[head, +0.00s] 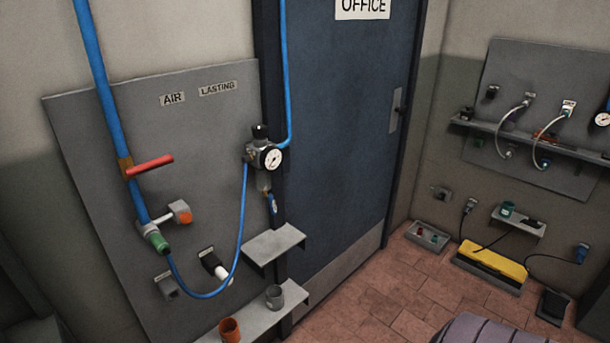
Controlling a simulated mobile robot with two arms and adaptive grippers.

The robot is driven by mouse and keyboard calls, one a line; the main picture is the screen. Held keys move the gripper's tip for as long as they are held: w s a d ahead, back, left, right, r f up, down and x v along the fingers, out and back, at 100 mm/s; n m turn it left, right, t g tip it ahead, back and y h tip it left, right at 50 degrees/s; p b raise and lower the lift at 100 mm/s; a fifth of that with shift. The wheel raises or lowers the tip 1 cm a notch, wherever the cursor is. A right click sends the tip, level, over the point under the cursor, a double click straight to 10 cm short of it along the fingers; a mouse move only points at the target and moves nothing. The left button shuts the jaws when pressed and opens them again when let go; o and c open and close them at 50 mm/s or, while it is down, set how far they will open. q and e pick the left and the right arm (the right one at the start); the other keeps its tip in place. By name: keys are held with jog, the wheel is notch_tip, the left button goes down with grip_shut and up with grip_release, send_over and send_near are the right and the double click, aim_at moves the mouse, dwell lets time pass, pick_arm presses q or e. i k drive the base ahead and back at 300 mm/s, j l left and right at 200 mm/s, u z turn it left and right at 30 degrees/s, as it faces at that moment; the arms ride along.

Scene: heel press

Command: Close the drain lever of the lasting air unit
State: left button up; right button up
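The lasting air unit (258,152) is mounted at the right edge of a grey wall panel (85,150) labelled AIR and LASTING. It has a black knob on top, a round white gauge (273,159) and a small bowl (263,183) underneath. A small blue drain lever (272,203) hangs below the bowl, pointing roughly downward; whether it is open or closed is too small to tell. A red-handled lever (150,165) sits on the blue pipe (110,95) at the left, its handle sticking out sideways. Neither gripper is in view.
A blue hose (240,235) loops from the unit to the green fitting. Below are a small grey shelf (273,243) and a lower ledge (250,316) with an orange cup (229,330) and a grey cup (274,297). A blue office door (340,130) stands right of the unit.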

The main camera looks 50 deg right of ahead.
aim_at(272, 203)
jog(key=l+z, duration=0.35)
jog(key=i+l+z, duration=0.15)
jog(key=z, duration=0.2)
jog(key=i+l+z, duration=0.15)
jog(key=z, duration=0.15)
